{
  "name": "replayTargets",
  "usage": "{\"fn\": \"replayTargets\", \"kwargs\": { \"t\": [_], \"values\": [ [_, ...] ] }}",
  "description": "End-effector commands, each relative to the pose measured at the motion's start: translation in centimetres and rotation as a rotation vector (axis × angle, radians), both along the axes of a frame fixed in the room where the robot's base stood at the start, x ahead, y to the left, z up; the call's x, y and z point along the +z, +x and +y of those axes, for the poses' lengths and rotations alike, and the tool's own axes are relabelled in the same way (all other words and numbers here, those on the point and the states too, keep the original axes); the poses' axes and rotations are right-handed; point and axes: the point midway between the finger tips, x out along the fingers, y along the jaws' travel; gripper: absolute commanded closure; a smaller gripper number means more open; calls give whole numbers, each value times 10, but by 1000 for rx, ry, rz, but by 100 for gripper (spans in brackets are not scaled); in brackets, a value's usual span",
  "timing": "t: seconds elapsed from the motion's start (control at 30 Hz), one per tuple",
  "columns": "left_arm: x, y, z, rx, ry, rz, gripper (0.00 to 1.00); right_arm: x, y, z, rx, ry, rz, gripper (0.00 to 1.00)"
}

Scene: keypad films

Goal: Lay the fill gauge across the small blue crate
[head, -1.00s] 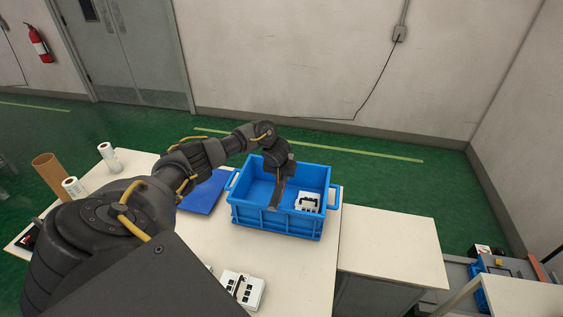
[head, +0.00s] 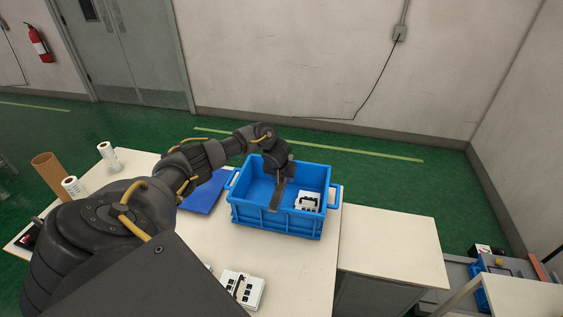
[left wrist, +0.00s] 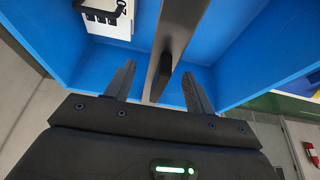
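The blue crate (head: 310,225) stands on the white table, and its walls also show in the left wrist view (left wrist: 235,85). The fill gauge, a flat dark grey bar (head: 276,199), runs from below my left gripper (head: 281,176) toward the crate's near rim; its far end is hidden in the head view. In the left wrist view, the gauge (left wrist: 178,40) passes between the two fingers of my left gripper (left wrist: 160,88), with visible gaps on both sides. The fingers are open. I cannot tell whether the gauge rests on both rims. My right gripper is not in view.
A white keypad unit (head: 307,202) sits inside the crate at the right. More white units (head: 243,289) lie at the table's near edge. A blue sheet (head: 205,195) lies left of the crate. White rolls (head: 108,152) and a cardboard tube (head: 47,170) stand at far left.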

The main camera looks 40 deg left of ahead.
Motion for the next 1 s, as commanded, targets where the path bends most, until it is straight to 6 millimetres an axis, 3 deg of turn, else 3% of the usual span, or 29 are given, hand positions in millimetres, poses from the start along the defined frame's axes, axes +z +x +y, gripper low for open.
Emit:
{"fn": "replayTargets", "kwargs": {
  "t": [0.33,0.8,1.0],
  "values": [
    [6,-2,-1,-1,-1,1,46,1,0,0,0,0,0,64],
    [88,-30,-17,-2,3,-2,46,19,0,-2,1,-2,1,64],
    [99,-36,-21,-1,1,-1,46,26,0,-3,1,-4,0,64]
  ]
}}
